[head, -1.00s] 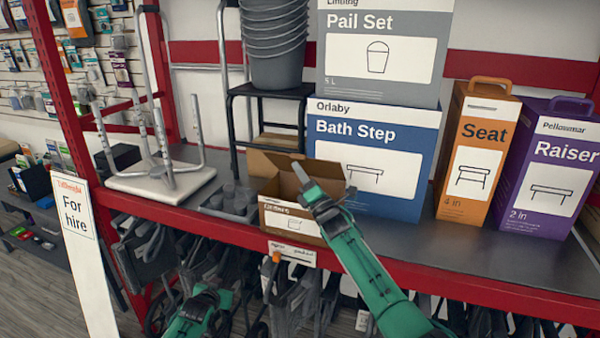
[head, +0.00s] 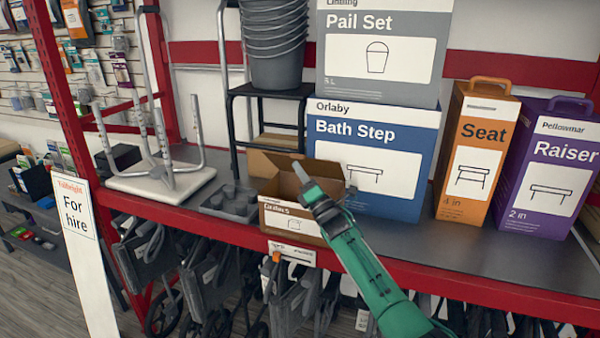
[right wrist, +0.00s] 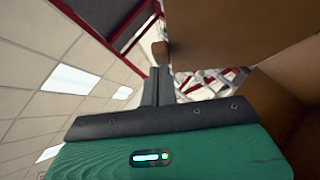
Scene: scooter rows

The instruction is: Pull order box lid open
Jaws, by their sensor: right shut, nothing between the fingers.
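The order box (head: 290,222) is a small brown cardboard box with a white label, standing near the front edge of the shelf. Its top is at least partly open, with cardboard flaps raised around a dark inside. My right gripper (head: 298,170) is shut and empty, with its fingertips over the box opening among the raised flaps. I cannot tell whether it touches a flap. In the right wrist view, the shut fingers (right wrist: 157,85) point up beside a large cardboard flap (right wrist: 225,30). My left gripper is not in view.
A blue Bath Step box (head: 385,205) stands close behind and right of the order box. A dark tray (head: 230,203) and an upturned stool (head: 160,180) are to the left. Orange Seat (head: 478,155) and purple Raiser (head: 548,170) boxes stand right. Grey shelf (head: 440,243) is bare in front.

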